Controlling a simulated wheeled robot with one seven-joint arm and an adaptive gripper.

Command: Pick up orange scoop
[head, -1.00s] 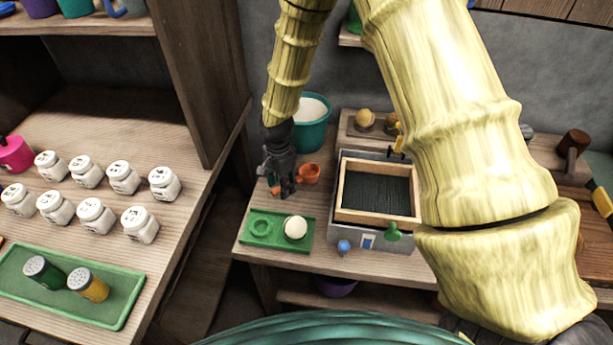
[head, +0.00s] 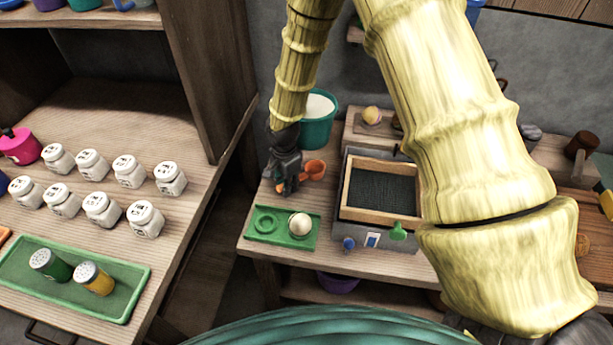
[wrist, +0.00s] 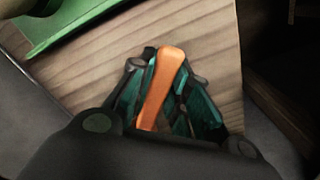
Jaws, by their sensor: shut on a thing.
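The orange scoop (head: 313,170) is in the head view at the back left of the wooden workbench, with its bowl to the right of my gripper. My gripper (head: 283,186) points down there, its dark fingers shut on the scoop's handle. In the wrist view the orange handle (wrist: 162,85) runs between the teal-padded fingers of my gripper (wrist: 160,95). The fingers hide part of the scoop, and I cannot tell whether it still touches the bench.
A green tray (head: 254,237) with a pale ball (head: 300,224) lies in front of my gripper. A teal bucket (head: 316,130) of white material stands behind. A grey box with a wooden frame (head: 345,190) stands to the right. A shelf with white jars (head: 103,209) is at left.

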